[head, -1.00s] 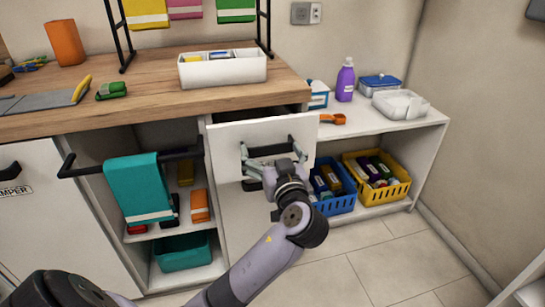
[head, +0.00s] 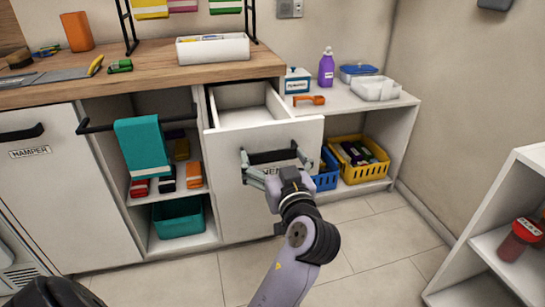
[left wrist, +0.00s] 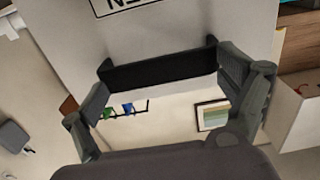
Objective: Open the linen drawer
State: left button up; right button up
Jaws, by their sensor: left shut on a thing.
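The linen drawer (head: 226,150) is a white drawer with a black bar handle (head: 271,156). It stands pulled out from the cabinet below the worktop, and its pale inside, empty where I see it, shows from above. My left gripper (head: 274,163) is at the drawer front, shut on the handle. In the left wrist view the black handle (left wrist: 160,69) spans between the two fingers of the gripper (left wrist: 162,78), and part of a label (left wrist: 125,4) ending in "EN" shows on the front. My right gripper is not in view.
A teal towel (head: 142,146) hangs on a rail left of the drawer. A white bin (head: 213,49) stands on the worktop above. Blue (head: 326,181) and yellow (head: 366,174) baskets stand right of the drawer. Floor (head: 355,235) is clear in front; a white shelf (head: 500,205) stands at right.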

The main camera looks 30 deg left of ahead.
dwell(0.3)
pick_arm(q)
jog(key=o, duration=1.4)
jog(key=shift+c, duration=0.2)
jog(key=shift+d, duration=0.1)
